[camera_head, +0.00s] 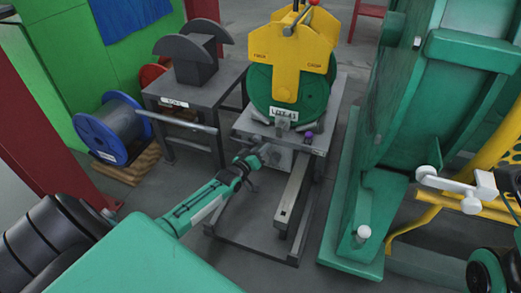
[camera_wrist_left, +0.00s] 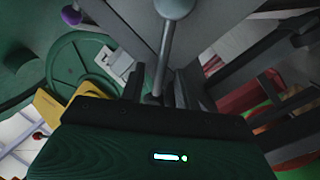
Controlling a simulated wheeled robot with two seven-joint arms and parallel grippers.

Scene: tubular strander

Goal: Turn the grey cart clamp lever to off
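The grey cart clamp lever (camera_wrist_left: 166,50) shows in the left wrist view as a thin rod with a round grey knob at its top end. My left gripper (camera_wrist_left: 160,88) has its two dark fingers on either side of the rod, with gaps visible, so it looks open around the lever. The rod's lower end is hidden near the gripper body. In the head view my left gripper (camera_head: 252,163) is at the front of the grey cart (camera_head: 258,205), below the green reel (camera_head: 290,95). The lever is too small there to tell apart from the fingers.
A purple knob (camera_head: 308,136) sits on the cart right of my gripper. A yellow frame (camera_head: 290,60) stands over the reel. A grey stand (camera_head: 195,95) and blue spool (camera_head: 112,130) are at left. A large green machine (camera_head: 400,110) stands close at right.

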